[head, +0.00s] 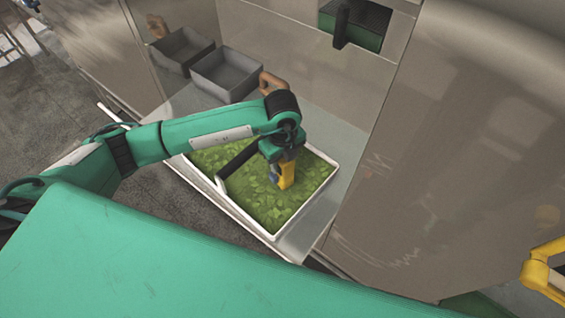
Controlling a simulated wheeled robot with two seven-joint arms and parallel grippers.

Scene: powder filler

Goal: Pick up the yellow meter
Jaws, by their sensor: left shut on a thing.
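My left gripper (284,166) points down over a white tray (250,222) of green leafy material (265,205). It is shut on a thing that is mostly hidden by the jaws. Yellow shows at its lower end, with a small blue-grey piece on the left. I take this to be the yellow meter (288,176), but cannot clearly separate it from the fingers. Its lower end is close to the leaves; I cannot tell whether it touches. A yellow linkage (545,277) at the right edge looks like part of my right gripper, cut off by the frame.
A black rod (238,162) with a pale end lies over the tray, left of my left gripper. Two grey bins (225,72) stand behind on the pale counter (325,125). A brown object (271,82) is beside the nearer bin. Metal walls rise at the back and right.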

